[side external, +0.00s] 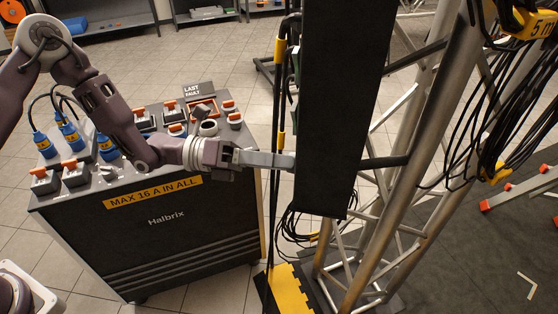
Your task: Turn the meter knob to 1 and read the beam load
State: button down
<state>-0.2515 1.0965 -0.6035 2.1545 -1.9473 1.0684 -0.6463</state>
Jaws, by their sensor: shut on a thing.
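My gripper (286,161) reaches to the right from the front of the dark power cabinet, level with its top. Its fingers meet the left edge of a tall black panel (342,100) in front of the truss. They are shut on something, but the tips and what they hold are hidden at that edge. I cannot make out the meter, its knob, its pointer or any load reading in this view.
The cabinet (165,225) carries blue plugs (68,131), orange-topped switches and a "LAST FAULT" sign (198,91). Black cables hang beside the panel and on the metal truss (408,165). A yellow-black ramp (291,290) lies below.

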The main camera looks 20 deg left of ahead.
jog(key=shift+n, duration=1.1)
jog(key=c, duration=1)
grip_release()
jog(key=shift+o, duration=0.2)
jog(key=v, duration=0.7)
jog(key=shift+r, duration=0.1)
